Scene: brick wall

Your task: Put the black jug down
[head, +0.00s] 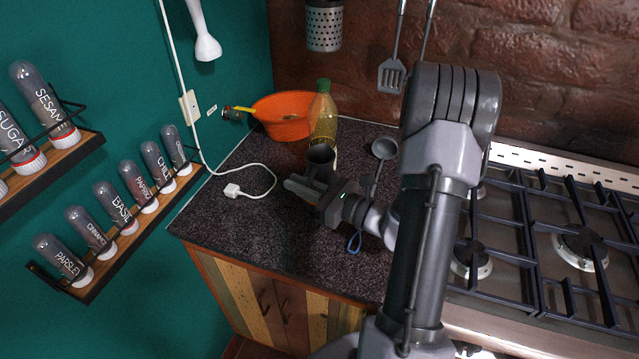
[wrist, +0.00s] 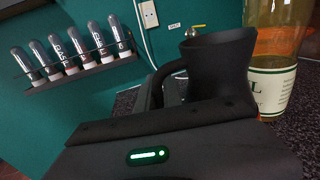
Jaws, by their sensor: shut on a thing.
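The black jug (head: 320,158) is above or on the dark speckled counter (head: 240,215), just in front of the oil bottle. My gripper (head: 303,184) is shut on the jug, at its handle side. In the wrist view, the jug (wrist: 218,62) looks roughly upright, with its wide mouth up and its handle reaching left behind my gripper (wrist: 165,95). The gripper body hides the jug's base, so I cannot tell whether it touches the counter.
A green-capped bottle (head: 323,118) stands close behind the jug, with an orange bowl (head: 284,116) further back. A grey ladle-like utensil (head: 384,150) is to the right, and the gas hob (head: 545,240) lies beyond. A white cable and plug (head: 232,190) lie left; the front-left counter is clear.

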